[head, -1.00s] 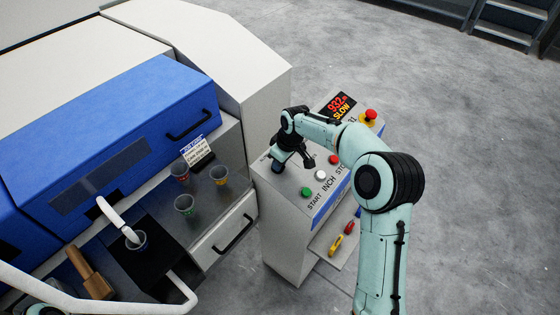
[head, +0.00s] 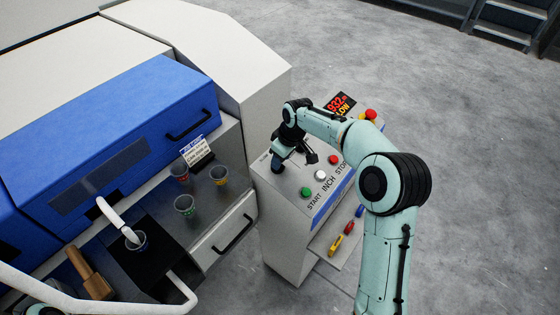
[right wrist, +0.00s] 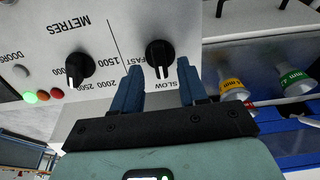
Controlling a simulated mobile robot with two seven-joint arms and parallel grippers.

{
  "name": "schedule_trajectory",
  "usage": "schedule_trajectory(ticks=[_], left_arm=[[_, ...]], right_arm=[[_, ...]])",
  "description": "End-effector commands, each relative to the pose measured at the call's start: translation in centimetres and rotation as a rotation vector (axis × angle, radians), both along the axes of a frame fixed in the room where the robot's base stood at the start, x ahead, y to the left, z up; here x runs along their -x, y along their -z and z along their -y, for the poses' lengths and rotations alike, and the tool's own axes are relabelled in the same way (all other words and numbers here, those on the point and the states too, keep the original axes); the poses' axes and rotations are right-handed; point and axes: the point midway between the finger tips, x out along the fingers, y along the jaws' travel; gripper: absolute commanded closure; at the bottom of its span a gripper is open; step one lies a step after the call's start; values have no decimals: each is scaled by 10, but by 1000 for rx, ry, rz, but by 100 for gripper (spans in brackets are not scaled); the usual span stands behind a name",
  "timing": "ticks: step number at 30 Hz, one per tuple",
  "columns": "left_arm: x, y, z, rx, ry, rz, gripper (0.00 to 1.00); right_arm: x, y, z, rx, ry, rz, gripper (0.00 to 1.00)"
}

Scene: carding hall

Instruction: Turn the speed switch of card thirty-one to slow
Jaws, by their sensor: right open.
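The speed switch (right wrist: 160,57) of the card is a black knob on the grey panel, between the labels FAST and SLOW in the right wrist view. Its pale pointer mark is at its lower end, toward SLOW. My right gripper (right wrist: 160,66) is open, its two blue fingers on either side of the knob with gaps showing; I cannot tell how deep they reach. In the head view my right gripper (head: 279,163) is over the far left of the control panel (head: 291,187) and hides the switch. The red display (head: 340,104) reads 932 and, partly covered, LOW.
Green (head: 306,192), white (head: 321,176) and red (head: 334,159) buttons sit near the gripper; a red emergency button (head: 371,115) is behind my arm. A second black knob (right wrist: 79,68) is beside the switch. Cups (head: 185,206) stand on the left bench.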

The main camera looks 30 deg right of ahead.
Motion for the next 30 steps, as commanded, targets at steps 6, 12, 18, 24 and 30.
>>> schedule_trajectory(ticks=[6, 12, 18, 24, 30], left_arm=[[-3, -4, 0, 0, 0, 3, 57], [-7, -8, 0, 0, 0, 8, 57], [-9, -10, 0, 0, 0, 10, 57], [-8, -10, 0, 0, 0, 10, 57], [-8, -10, 0, 0, 0, 9, 57]], right_arm=[[11, -52, 5, 2, 1, 6, 57], [20, -88, 9, 2, 0, 4, 57], [24, -104, 10, 1, -1, 1, 57], [25, -105, 10, 1, -1, 0, 57], [25, -105, 11, 1, -1, 0, 57]])
